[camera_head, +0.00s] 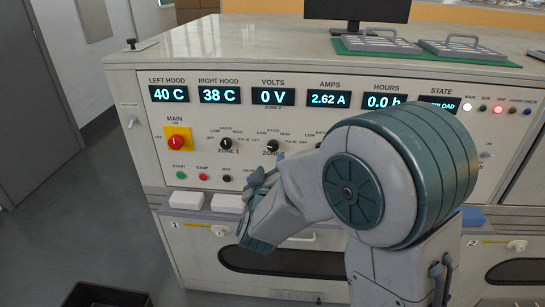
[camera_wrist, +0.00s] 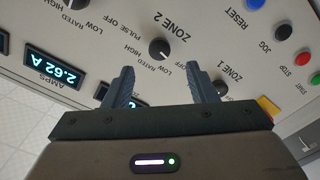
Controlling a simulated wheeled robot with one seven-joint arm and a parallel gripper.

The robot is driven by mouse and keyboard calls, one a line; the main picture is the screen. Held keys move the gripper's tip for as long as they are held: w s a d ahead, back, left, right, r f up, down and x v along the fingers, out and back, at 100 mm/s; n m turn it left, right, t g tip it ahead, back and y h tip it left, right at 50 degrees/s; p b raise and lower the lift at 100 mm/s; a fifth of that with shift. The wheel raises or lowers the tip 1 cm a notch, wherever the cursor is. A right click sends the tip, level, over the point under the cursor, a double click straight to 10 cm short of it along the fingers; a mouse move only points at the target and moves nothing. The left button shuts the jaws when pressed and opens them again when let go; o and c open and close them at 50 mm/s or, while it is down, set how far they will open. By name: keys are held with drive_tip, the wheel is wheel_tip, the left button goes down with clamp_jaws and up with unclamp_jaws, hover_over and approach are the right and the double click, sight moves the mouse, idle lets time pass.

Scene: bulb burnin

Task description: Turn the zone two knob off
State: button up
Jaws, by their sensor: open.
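The zone two knob (camera_wrist: 160,48) is a small round black knob on the pale panel. In the wrist view it sits under the printed ZONE 2 label, which shows upside down, with LOW, RATED, HIGH and PULSE OFF around it. Its pointer setting is too small to tell surely. It also shows in the head view (camera_head: 272,146), just above my gripper (camera_head: 262,183). In the wrist view my gripper (camera_wrist: 160,83) is open and empty. Its two fingers reach toward the panel, and the knob lies beyond the gap between them, apart from both.
The zone one knob (camera_head: 226,144) is to the left. The red main switch (camera_head: 176,142) sits on a yellow plate, with green and red buttons below. Lit displays line the panel top, volts (camera_head: 273,97) reading 0 V. White blocks (camera_head: 227,203) lie on the ledge below.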

drive_tip(key=s, duration=0.6)
idle(0.3)
drive_tip(key=s+d+r+m+g+p, duration=0.4)
drive_tip(key=s+d+g+p, duration=0.3)
drive_tip(key=s+d, duration=0.2)
drive_tip(key=s+d+r+m+g+p, duration=0.3)
drive_tip(key=s+d+r+g+p, duration=0.3)
drive_tip(key=s+d+g, duration=0.2)
drive_tip(key=s+d, duration=0.2)
drive_tip(key=shift+s+d+r+m+y+p, duration=0.15)
drive_tip(key=shift+s+d+m+y+p, duration=0.15)
drive_tip(key=shift+s+m+p, duration=0.1)
